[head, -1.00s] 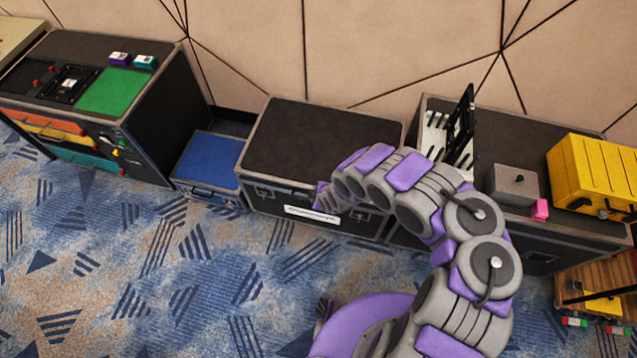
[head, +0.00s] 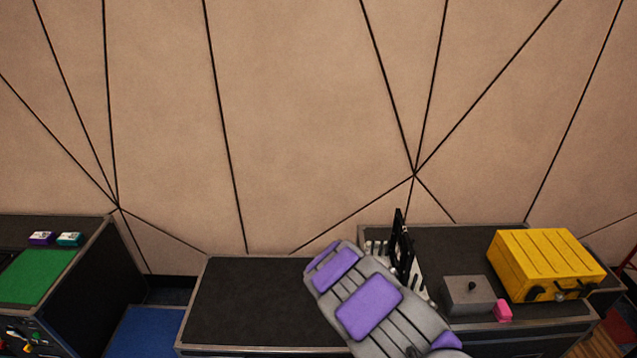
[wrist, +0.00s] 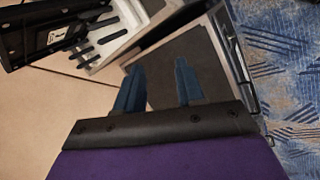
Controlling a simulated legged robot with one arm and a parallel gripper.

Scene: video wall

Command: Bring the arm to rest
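My arm (head: 368,300), grey with purple panels, rises from the bottom edge in the head view, in front of the black-topped cases. Its end points up and left, and the fingers do not show there. In the wrist view my gripper (wrist: 158,85) shows two blue-grey fingers set apart with a gap between them. It is open, and nothing shows between the fingers. A black case top (wrist: 188,65) lies beyond the fingertips, with no contact that I can see.
A slotted white rack (head: 421,284) with an upright black panel (head: 401,245) stands right of my arm. A grey box (head: 468,294), a pink block (head: 503,311) and a yellow case (head: 545,264) sit further right. The middle case top (head: 250,300) is bare on its left.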

